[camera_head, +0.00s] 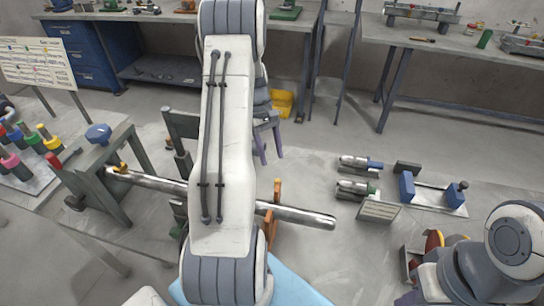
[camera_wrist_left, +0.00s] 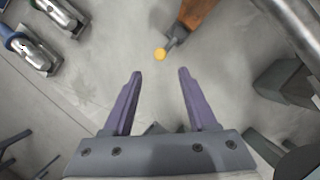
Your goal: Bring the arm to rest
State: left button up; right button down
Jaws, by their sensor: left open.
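My left arm runs down the middle of the head view and hides part of the bench. My left gripper (camera_head: 267,158) has purple fingers and shows just right of the arm, over the bench's far side. In the left wrist view its fingers (camera_wrist_left: 157,73) are spread, with nothing between them. A long steel shaft (camera_head: 305,217) lies across the grey positioner frame (camera_head: 105,180), with its middle behind my arm. My right arm shows at the lower right; I cannot make out its gripper.
Two silver tools (camera_head: 357,163) lie on the bench to the right, near a blue-jawed fixture (camera_head: 430,190) and a small sign (camera_head: 379,210). An orange handle (camera_head: 277,190) stands by the shaft. Colored-capped tools (camera_head: 20,150) are at the left. Work tables stand at the back.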

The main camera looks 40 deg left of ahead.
dwell(0.3)
pick_arm(q)
jog(key=s+d+r+m+y, duration=0.1)
jog(key=d+r+m, duration=0.4)
jog(key=d, duration=0.7)
jog(key=s+d+r+m+y, duration=0.15)
jog(key=d+r+m, duration=0.35)
jog(key=d, duration=0.6)
jog(key=s+d+r+m, duration=0.1)
jog(key=s+d+m, duration=0.4)
jog(key=s, duration=0.3)
jog(key=s+d+r+m+t, duration=0.1)
jog(key=s+d+m, duration=0.5)
jog(key=s, duration=0.3)
jog(key=shift+s+d+m+y, duration=0.2)
jog(key=shift+d+m+y, duration=0.1)
jog(key=shift+m+y, duration=0.1)
jog(key=shift+r, duration=0.1)
jog(key=shift+c, duration=0.3)
jog(key=shift+c, duration=0.3)
jog(key=shift+d, duration=0.1)
